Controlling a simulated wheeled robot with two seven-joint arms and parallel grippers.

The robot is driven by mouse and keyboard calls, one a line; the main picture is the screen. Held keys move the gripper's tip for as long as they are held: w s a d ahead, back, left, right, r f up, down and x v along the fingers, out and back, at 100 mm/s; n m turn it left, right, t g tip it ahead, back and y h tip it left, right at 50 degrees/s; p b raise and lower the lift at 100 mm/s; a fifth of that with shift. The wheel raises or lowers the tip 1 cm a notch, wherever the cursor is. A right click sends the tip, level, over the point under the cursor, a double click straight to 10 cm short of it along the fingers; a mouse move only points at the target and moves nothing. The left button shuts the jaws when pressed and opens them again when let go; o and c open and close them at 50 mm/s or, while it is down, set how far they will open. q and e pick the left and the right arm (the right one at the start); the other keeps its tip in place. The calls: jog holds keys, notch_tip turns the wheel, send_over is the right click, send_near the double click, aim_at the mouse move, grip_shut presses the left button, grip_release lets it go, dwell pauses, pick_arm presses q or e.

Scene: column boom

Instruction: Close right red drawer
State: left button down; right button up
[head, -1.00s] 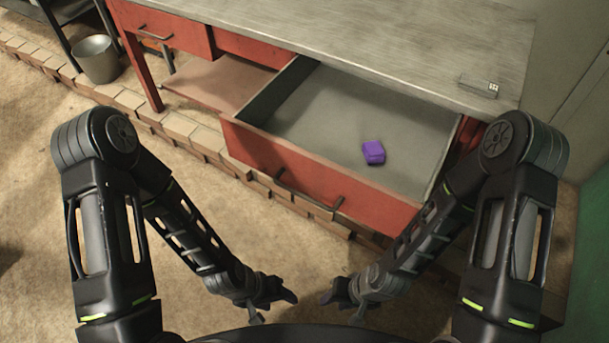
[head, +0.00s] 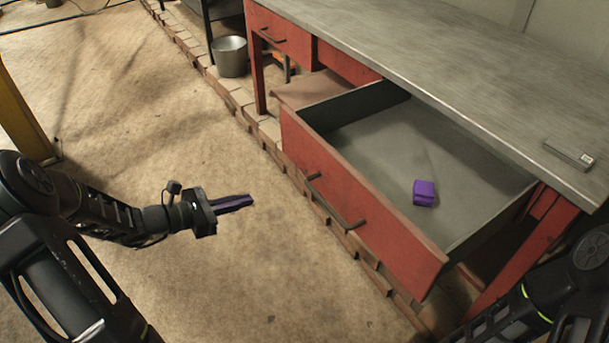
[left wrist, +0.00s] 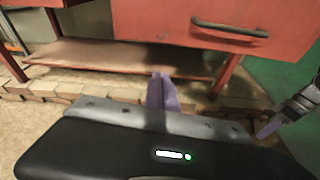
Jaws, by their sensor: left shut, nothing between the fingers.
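The right red drawer (head: 355,195) is pulled well out from the workbench in the head view, with a dark bar handle (head: 335,202) on its front. A small purple box (head: 424,193) lies inside it. My left gripper (head: 235,203) is shut and empty, to the left of the drawer front and apart from it. In the left wrist view, the drawer front (left wrist: 205,22) and its handle (left wrist: 230,28) show above the shut fingers (left wrist: 162,92). My right arm shows at the lower right of the head view, its gripper out of the frame. In the left wrist view, part of a gripper (left wrist: 275,124) shows at the right edge.
The workbench's grey top (head: 450,60) holds a small grey device (head: 569,153). A shut left drawer (head: 280,35) and a metal bucket (head: 230,56) are farther back. A low brick edge (head: 250,120) runs below the bench. The floor left of the drawer is clear.

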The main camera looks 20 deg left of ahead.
pick_arm(q)
notch_tip(320, 180, up, 6)
jog(key=n+t+h, duration=0.1)
jog(key=t, duration=0.1)
jog(key=shift+w+n+t+h, duration=0.3)
jog(key=shift+w+h, duration=0.1)
jog(key=shift+d, duration=0.1)
jog(key=b, duration=0.1)
send_near(303, 154)
jog(key=x, duration=0.6)
jog(key=shift+w+d+r, duration=0.1)
jog(key=shift+w+d, duration=0.15)
jog(key=shift+w, duration=0.05)
jog(key=shift+d, duration=0.1)
